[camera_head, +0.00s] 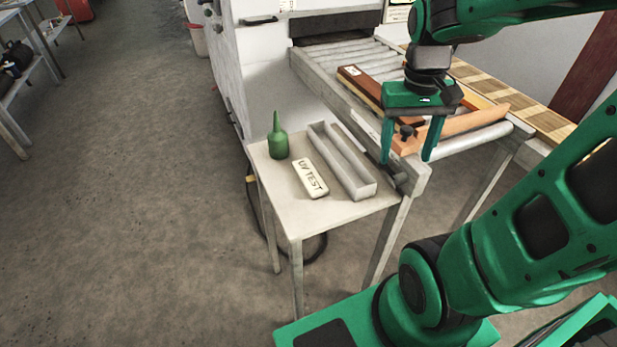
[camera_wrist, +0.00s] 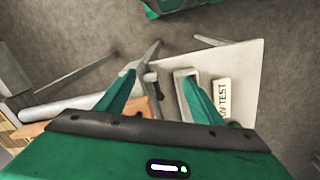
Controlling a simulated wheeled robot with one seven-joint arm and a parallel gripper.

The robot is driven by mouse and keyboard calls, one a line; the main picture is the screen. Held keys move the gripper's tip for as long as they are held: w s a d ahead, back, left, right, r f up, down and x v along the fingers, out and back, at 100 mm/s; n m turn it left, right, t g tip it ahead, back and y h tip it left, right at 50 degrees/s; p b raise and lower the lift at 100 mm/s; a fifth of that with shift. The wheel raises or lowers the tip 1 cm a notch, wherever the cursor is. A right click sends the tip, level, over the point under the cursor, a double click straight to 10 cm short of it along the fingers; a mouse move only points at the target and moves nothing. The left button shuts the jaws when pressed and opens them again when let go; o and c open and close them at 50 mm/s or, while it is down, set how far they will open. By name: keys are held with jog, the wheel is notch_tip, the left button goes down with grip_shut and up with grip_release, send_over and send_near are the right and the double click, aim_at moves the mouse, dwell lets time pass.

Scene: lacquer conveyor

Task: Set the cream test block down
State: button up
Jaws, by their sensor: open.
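The cream test block (camera_head: 310,178), marked "UV TEST", lies flat on the small side table (camera_head: 285,209), to the right of the green bottle. It also shows in the wrist view (camera_wrist: 222,98), to the right of the grey tray. My gripper (camera_head: 410,158) is open and empty, with its fingers pointing down over the near end of the roller conveyor. It is to the right of the block and apart from it. In the wrist view the spread fingers (camera_wrist: 158,95) have nothing held between them.
A long grey tray (camera_head: 343,160) lies beside the block. A green bottle (camera_head: 277,137) stands at the table's left. The roller conveyor (camera_head: 365,58) carries a reddish-brown board (camera_head: 372,88) and an orange-brown piece (camera_head: 468,124).

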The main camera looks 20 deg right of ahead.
jog(key=w+a+f+n, duration=0.1)
jog(key=w+a+n, duration=0.1)
jog(key=w+a, duration=0.6)
jog(key=n, duration=0.2)
send_over(308, 172)
notch_tip(308, 172, down, 4)
jog(key=shift+y, duration=0.3)
jog(key=shift+f, duration=4.95)
jog(key=c, duration=1.2)
jog(key=shift+r, duration=0.15)
